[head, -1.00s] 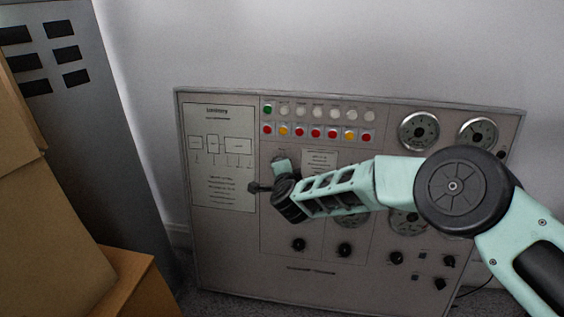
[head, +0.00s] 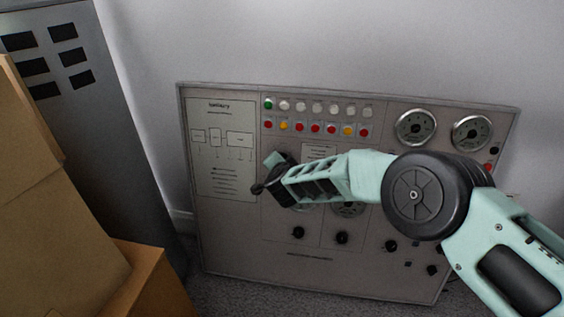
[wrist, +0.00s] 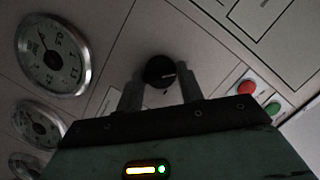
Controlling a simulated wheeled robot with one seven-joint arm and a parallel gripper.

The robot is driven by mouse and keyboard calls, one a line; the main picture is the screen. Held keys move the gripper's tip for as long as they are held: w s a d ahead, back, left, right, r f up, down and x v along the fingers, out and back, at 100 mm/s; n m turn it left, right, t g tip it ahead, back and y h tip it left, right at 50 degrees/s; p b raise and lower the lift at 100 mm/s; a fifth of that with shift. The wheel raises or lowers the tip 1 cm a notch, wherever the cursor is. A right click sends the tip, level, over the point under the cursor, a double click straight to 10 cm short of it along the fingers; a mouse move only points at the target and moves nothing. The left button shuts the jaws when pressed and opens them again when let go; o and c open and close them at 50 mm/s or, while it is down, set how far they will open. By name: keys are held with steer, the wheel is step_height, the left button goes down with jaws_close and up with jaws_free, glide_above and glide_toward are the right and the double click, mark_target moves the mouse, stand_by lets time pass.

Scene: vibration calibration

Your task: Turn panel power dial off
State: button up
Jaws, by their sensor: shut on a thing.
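The panel (head: 230,240) is a grey upright board leaning by the wall, with gauges, lights and black dials. In the wrist view a round black dial (wrist: 158,70) with a pale mark sits between the two fingers of my gripper (wrist: 159,90). The fingers are shut on it, one on each side. In the head view my gripper (head: 259,188) is at the panel's upper left part, beside the printed diagram sheet. My arm and wrist hide the dial there, and I cannot read a label for it.
Cardboard boxes (head: 60,220) stand at the left in front of a grey cabinet (head: 85,105). Two large gauges (head: 416,127) are at the panel's upper right. Rows of coloured buttons (head: 315,127) run along its top. More black dials (head: 299,232) sit lower down.

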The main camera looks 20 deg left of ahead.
steer(key=o, duration=1)
steer(key=shift+f, duration=0.1)
steer(key=shift+s, duration=0.1)
steer(key=p+v, duration=0.3)
steer(key=v, duration=1.4)
steer(key=shift+s+d, duration=0.1)
steer(key=shift+d, duration=0.1)
